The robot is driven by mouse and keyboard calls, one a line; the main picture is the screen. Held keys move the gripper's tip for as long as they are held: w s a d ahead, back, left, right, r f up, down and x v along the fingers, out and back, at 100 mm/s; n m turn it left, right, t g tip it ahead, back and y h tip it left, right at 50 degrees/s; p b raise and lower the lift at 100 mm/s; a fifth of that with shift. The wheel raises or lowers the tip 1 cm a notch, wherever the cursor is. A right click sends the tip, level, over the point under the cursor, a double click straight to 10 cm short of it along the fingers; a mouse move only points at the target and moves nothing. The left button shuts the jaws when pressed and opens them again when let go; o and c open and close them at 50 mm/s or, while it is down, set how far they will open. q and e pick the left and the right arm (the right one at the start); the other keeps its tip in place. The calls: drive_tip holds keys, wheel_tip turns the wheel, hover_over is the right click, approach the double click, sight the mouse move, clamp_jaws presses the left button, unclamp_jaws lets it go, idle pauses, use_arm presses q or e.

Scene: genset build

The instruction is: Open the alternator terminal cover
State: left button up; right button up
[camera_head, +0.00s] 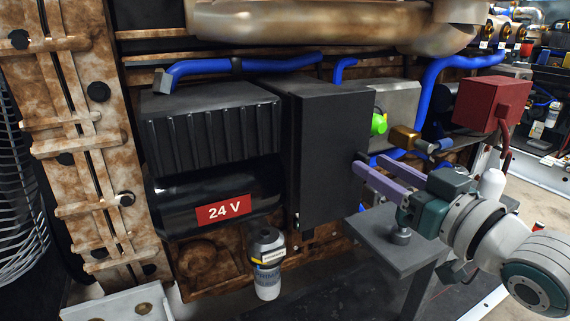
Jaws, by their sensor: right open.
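A flat dark panel (335,155), which appears to be the alternator terminal cover, stands upright at the middle of the head view. It is beside a ribbed black housing (215,125). My right gripper (368,164) comes in from the right with two purple fingers, spread apart. Its fingertips are at the panel's right edge, by a small dark knob-like part. I cannot tell whether they touch it. I see nothing held between them. What lies behind the panel is hidden. My left gripper is not in view.
A red "24 V" label (223,210) is on the dark cylinder below the housing. A grey bottle (267,265) stands below. A grey stand (385,240) is under my right gripper. A red box (492,103) and blue hoses (432,85) are at right. A rusty frame is at left.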

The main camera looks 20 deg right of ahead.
drive_tip(key=shift+w, duration=0.6)
clamp_jaws()
idle(1.1)
